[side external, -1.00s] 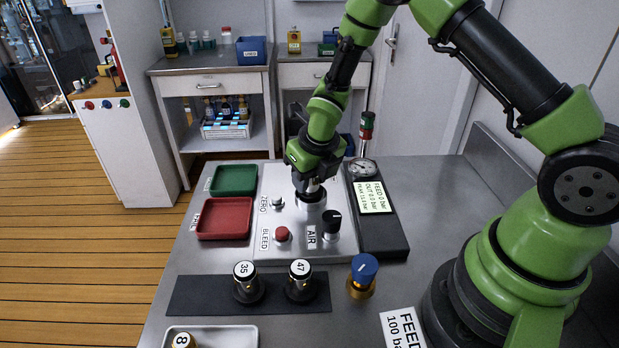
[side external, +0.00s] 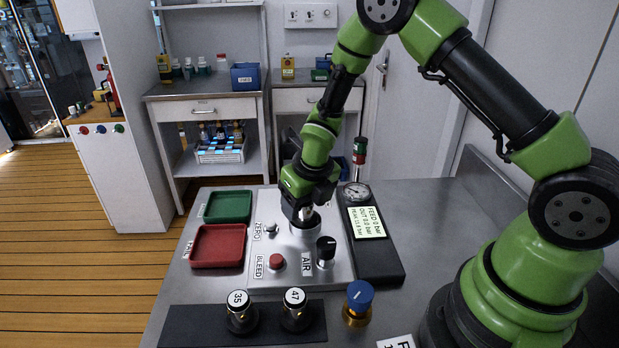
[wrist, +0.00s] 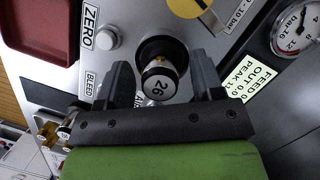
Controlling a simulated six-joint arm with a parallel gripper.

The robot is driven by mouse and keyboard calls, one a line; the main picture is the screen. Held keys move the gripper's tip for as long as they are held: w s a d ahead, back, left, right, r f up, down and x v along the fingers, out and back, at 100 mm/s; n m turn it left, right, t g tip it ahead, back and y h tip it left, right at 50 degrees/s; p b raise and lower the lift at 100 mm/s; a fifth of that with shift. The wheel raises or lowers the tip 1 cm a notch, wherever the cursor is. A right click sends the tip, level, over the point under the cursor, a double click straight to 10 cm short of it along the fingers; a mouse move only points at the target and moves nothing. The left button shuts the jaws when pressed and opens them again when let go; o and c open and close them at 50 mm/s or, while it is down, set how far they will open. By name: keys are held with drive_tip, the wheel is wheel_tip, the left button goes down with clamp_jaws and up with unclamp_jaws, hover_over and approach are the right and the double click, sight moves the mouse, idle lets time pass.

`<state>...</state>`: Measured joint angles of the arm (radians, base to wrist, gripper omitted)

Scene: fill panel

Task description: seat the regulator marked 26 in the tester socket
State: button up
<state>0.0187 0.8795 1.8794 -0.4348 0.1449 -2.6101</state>
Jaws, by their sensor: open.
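The regulator marked 26 (wrist: 158,87) stands in the dark ring of the tester socket (wrist: 153,47) in the wrist view, its white numbered cap facing the camera. I cannot tell how deep it sits. My gripper (wrist: 163,84) is open, with one finger on each side of the regulator and gaps showing beside the cap. In the side view my gripper (side external: 304,214) is low over the socket (side external: 306,230) on the light panel and mostly hides the regulator.
Regulators 35 (side external: 239,314) and 47 (side external: 295,310) stand on a dark strip in front. A blue-topped brass valve (side external: 358,302) is right of them. The black AIR knob (side external: 326,252) and red BLEED button (side external: 277,262) are close to the socket. Red (side external: 218,247) and green (side external: 228,207) trays lie left.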

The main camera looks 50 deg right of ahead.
drive_tip(key=s+a+r+m, duration=0.1)
drive_tip(key=s+r+m, duration=0.25)
drive_tip(key=r, duration=0.45)
drive_tip(key=s+r+m, duration=0.2)
drive_tip(key=r+m, duration=0.2)
drive_tip(key=r, duration=0.5)
drive_tip(key=s+a+r+m+t+y, duration=0.1)
drive_tip(key=s+r+m, duration=0.3)
drive_tip(key=s+m, duration=0.4)
drive_tip(key=s+a+r+m+t+y, duration=0.1)
drive_tip(key=s+m, duration=0.6)
drive_tip(key=m, duration=1.5)
wheel_tip(320, 180, up, 3)
drive_tip(key=shift+s+a+r+t+y, duration=0.2)
drive_tip(key=shift+s+a+t+y, duration=0.15)
drive_tip(key=shift+a+t, duration=0.45)
drive_tip(key=shift+d, duration=0.2)
drive_tip(key=shift+c, duration=0.2)
